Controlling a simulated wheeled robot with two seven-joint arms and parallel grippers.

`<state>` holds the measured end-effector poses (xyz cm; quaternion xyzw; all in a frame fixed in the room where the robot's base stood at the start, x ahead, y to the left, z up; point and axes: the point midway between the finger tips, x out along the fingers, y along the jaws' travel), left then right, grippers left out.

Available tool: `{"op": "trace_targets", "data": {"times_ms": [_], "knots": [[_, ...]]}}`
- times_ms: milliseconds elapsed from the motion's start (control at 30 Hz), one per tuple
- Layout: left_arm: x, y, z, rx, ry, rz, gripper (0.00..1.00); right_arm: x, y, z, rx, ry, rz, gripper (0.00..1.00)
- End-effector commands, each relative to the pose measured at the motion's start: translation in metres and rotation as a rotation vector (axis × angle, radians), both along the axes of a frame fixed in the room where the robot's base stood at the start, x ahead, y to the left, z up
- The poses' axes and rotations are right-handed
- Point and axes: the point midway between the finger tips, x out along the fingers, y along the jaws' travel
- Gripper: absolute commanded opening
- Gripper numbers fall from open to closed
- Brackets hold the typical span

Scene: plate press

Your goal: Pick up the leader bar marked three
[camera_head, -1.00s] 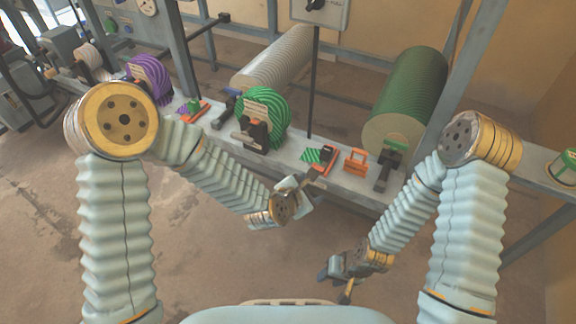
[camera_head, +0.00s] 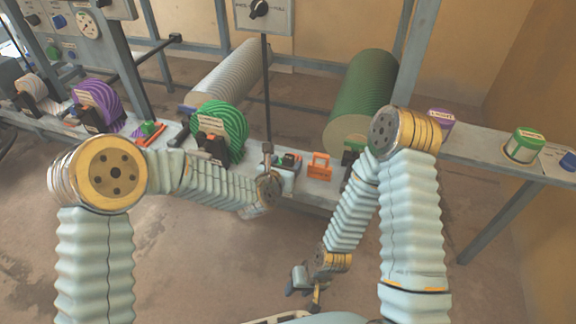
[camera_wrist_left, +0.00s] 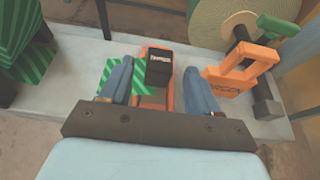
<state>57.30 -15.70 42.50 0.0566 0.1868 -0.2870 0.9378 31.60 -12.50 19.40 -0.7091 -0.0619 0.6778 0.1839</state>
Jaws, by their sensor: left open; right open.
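No bar with a readable "three" shows; the labels are too small to read. My left gripper (camera_head: 268,157) is open at the front edge of the bench. In the left wrist view its blue fingers (camera_wrist_left: 158,90) stand either side of an orange piece (camera_wrist_left: 153,102) with a black labelled block (camera_wrist_left: 159,66) on it. The piece lies between the fingers, and I cannot tell whether they touch it. A green striped patch (camera_wrist_left: 116,75) lies partly behind the left finger. My right gripper (camera_head: 303,287) is low in front of the bench, open and empty.
An orange looped frame (camera_head: 319,167) stands right of my left gripper. A dark green roll (camera_head: 365,95) lies behind. A green-topped pot (camera_head: 524,145) stands on the right bench.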

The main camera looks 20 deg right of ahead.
Motion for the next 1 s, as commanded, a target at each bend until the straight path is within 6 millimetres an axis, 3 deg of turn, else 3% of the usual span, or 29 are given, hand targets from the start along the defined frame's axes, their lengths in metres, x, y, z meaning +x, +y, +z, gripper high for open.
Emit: {"op": "trace_targets", "data": {"times_ms": [200, 467, 833, 1000], "knots": [[0.024, -0.014, -0.012, 0.002, -0.001, -0.001, 0.62, 0.000, 0.000, 0.000, 0.000, 0.000, 0.000, 0.43], [0.027, -0.016, -0.013, 0.001, -0.001, 0.000, 0.62, 0.000, 0.000, 0.000, 0.000, 0.000, 0.000, 0.43], [0.027, -0.016, -0.012, 0.001, -0.001, 0.000, 0.05, 0.000, 0.000, 0.000, 0.000, 0.000, 0.000, 0.43], [0.027, -0.016, -0.012, 0.000, -0.001, 0.000, 0.02, 0.000, 0.000, 0.000, 0.000, 0.000, 0.000, 0.43]]}}
